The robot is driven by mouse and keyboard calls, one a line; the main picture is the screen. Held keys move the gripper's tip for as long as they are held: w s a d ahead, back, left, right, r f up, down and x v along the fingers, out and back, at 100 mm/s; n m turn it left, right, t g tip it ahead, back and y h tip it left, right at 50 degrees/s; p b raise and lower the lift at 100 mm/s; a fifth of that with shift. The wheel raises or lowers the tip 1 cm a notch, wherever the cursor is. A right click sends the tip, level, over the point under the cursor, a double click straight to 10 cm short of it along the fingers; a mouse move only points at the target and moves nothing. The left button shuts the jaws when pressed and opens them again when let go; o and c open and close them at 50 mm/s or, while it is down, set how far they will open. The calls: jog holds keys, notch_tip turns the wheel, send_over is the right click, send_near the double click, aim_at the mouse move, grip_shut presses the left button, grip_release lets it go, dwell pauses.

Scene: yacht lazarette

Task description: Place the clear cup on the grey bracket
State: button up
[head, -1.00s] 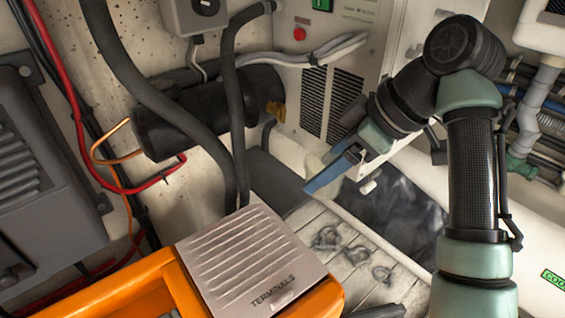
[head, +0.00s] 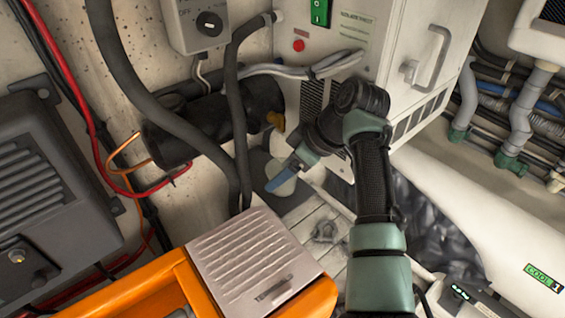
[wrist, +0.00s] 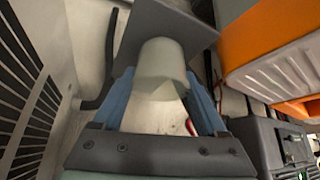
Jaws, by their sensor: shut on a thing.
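My gripper (wrist: 160,98) is shut on the clear cup (wrist: 160,68), which looks pale and translucent between the blue fingers in the wrist view. The cup (head: 285,184) also shows in the head view, partly behind the near blue finger. The grey bracket (wrist: 150,22) is a flat dark plate right at the far end of the cup in the wrist view. In the head view the bracket (head: 258,163) shows behind and around the cup, partly hidden by the cup and gripper. I cannot tell whether cup and bracket touch.
An orange case with a ribbed "TERMINALS" lid (head: 254,262) stands in front. Dark hoses (head: 240,130) run down left of my gripper, and a black cylinder (head: 210,125) lies behind them. A white cabinet (head: 400,60) with vents stands behind my arm.

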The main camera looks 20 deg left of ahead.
jog(key=shift+w+a+f, duration=0.1)
jog(key=shift+f, duration=0.05)
jog(key=shift+f, duration=0.1)
jog(key=o, duration=1.2)
jog(key=shift+o, duration=0.2)
jog(key=b+v, duration=0.4)
jog(key=v, duration=0.8)
